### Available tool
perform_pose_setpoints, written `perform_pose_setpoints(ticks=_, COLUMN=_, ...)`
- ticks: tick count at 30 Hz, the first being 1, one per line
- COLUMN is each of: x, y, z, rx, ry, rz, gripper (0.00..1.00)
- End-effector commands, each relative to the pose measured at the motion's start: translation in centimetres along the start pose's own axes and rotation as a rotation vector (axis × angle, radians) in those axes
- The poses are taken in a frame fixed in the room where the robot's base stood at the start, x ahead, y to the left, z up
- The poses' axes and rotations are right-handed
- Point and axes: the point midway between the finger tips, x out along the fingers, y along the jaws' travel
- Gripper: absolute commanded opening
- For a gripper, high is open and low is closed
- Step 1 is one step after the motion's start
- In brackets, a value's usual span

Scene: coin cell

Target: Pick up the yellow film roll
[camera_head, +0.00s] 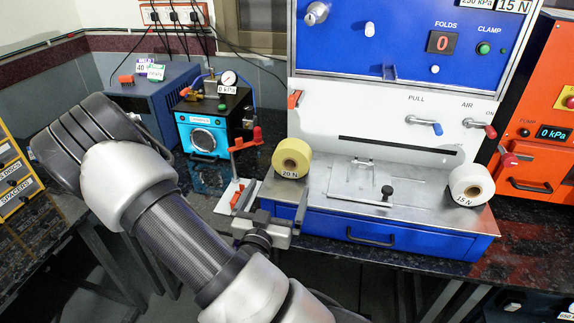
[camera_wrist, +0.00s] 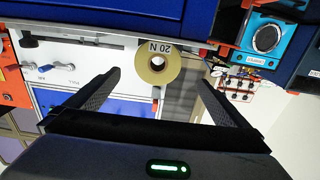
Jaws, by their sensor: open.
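The yellow film roll (camera_head: 303,153) is at the left end of the white and blue machine, above a metal deck, with its round face and dark core toward me and a "20 N" label. In the wrist view the roll (camera_wrist: 175,67) appears upside down, between and beyond the fingertips. My gripper (camera_head: 272,203) is open and empty, in front of and below the roll. In the wrist view its two fingers (camera_wrist: 158,82) are spread wide, one on each side of the roll. I see no contact with the roll.
A white roll (camera_head: 482,179) marked 15 N sits at the deck's right end. A metal plate with a black knob (camera_head: 387,190) lies between the rolls. A red-topped stand (camera_head: 244,146) is close left of the yellow roll. A black pump unit (camera_head: 238,104) stands behind left.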

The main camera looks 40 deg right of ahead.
Motion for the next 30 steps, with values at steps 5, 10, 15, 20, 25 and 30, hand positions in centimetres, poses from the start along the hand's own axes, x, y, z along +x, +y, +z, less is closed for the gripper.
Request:
perform_pose_setpoints(ticks=5, x=2.8, y=-0.2, z=1.0, rx=0.009, ry=0.002, rz=0.000, gripper=1.00)
perform_pose_setpoints(ticks=10, x=4.1, y=-0.1, z=1.0, rx=0.008, ry=0.001, rz=0.000, gripper=1.00)
perform_pose_setpoints(ticks=15, x=6.0, y=-0.1, z=1.0, rx=0.009, ry=0.000, rz=0.001, gripper=1.00)
perform_pose_setpoints(ticks=20, x=8.1, y=0.1, z=0.1, rx=0.000, ry=-0.001, rz=0.002, gripper=1.00)
perform_pose_setpoints(ticks=25, x=9.3, y=0.1, z=0.1, rx=0.000, ry=-0.003, rz=0.001, gripper=1.00)
perform_pose_setpoints(ticks=30, x=11.2, y=0.4, z=0.3, rx=0.000, ry=-0.001, rz=0.002, gripper=1.00)
